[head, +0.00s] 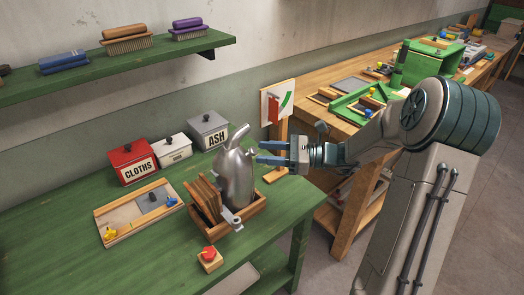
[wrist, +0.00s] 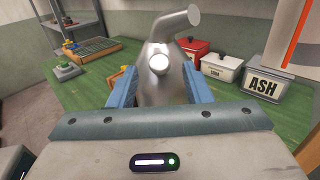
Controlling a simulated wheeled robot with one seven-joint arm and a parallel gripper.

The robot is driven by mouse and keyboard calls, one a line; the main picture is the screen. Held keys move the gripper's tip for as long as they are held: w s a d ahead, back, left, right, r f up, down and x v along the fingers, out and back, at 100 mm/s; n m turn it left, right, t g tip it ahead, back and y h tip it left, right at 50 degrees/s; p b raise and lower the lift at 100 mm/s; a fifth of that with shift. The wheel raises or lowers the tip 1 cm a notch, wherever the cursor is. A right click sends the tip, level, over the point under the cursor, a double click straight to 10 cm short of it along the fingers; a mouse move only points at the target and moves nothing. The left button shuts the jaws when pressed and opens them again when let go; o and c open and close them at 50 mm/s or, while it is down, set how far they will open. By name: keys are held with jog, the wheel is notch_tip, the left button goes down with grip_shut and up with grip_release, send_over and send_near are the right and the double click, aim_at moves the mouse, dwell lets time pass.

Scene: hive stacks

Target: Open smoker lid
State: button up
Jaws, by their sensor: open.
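The silver smoker (head: 236,182) stands upright in a wooden tray (head: 257,215) on the green bench. Its conical lid (head: 235,150) sits on top with a bent spout pointing up, and it looks closed. In the wrist view the smoker (wrist: 170,90) is straight ahead, with a bright round knob (wrist: 158,64) facing me. My gripper (head: 262,153) is to the right of the lid, level with it, with blue fingers pointing at it. The fingers are open, one on each side of the knob in the wrist view (wrist: 160,88). I cannot tell whether they touch anything.
Red CLOTHS (head: 133,162), white (head: 174,149) and grey ASH (head: 208,132) boxes stand behind the smoker. A board with small coloured parts (head: 138,212) lies left. A red button box (head: 209,259) is in front. A shelf (head: 110,68) with brushes hangs above.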

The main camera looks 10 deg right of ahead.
jog(key=shift+x, duration=0.85)
grip_shut()
jog(key=shift+r, duration=0.1)
